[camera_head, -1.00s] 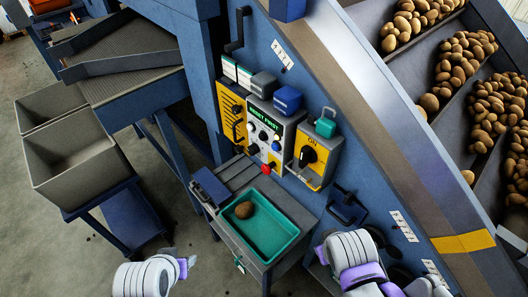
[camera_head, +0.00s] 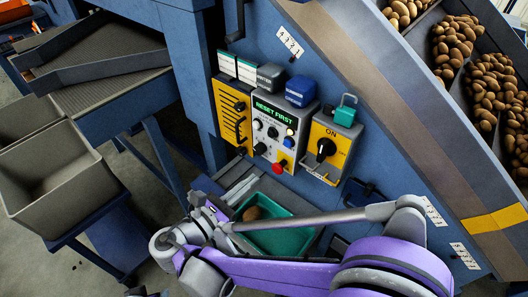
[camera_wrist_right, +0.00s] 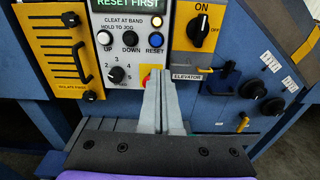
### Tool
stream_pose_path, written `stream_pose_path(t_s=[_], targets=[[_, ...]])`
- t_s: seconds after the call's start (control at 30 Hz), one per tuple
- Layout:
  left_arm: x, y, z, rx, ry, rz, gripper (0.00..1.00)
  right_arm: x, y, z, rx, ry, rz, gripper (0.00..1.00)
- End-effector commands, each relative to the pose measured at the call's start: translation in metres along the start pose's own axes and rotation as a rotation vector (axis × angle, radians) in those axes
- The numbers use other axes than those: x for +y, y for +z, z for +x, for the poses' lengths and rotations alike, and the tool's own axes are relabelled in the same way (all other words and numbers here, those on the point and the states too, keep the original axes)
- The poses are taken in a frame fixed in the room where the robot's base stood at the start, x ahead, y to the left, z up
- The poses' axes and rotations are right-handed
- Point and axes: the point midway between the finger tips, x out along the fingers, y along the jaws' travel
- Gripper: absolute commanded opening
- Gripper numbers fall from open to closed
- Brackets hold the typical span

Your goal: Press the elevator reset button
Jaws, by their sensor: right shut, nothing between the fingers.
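The control panel (camera_head: 275,130) is grey-white, with a lit display (camera_wrist_right: 130,4) reading RESET FIRST. A blue RESET button (camera_wrist_right: 155,40) sits at the right of its button row; it also shows in the head view (camera_head: 290,131). My right gripper (camera_wrist_right: 161,73) is shut and empty, its fingertips below the blue button in the wrist view and apart from it in the picture. In the head view the right gripper (camera_head: 250,180) points up toward the panel from below. The fingers partly cover the red button (camera_head: 279,166).
A yellow ON switch box (camera_head: 325,147) stands to the right. A green tray (camera_head: 283,239) with a potato (camera_head: 253,213) lies below.

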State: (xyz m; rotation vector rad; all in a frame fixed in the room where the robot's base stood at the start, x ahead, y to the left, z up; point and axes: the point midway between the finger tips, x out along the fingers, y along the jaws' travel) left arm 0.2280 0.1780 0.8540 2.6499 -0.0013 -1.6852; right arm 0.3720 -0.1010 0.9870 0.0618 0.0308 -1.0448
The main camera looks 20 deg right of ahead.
Motion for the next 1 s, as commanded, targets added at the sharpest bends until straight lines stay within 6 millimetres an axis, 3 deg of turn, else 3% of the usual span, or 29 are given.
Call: stream_pose_path(t_s=[0.17,0.57,0.77,1.0], targets=[[0.000,0.001,0.002,-0.001,0.000,0.000,0.50,0.006,0.004,-0.012,-0.056,0.006,-0.038,0.00],[0.000,0.001,0.001,-0.001,0.000,0.000,0.50,0.006,0.005,-0.007,-0.057,0.004,-0.039,0.00],[0.000,0.000,-0.001,0.000,0.000,0.000,0.50,0.005,0.007,0.021,-0.057,0.000,-0.039,0.00],[0.000,-0.003,-0.004,0.002,0.000,0.000,0.50,0.005,0.010,0.074,-0.057,0.000,-0.038,0.00]])
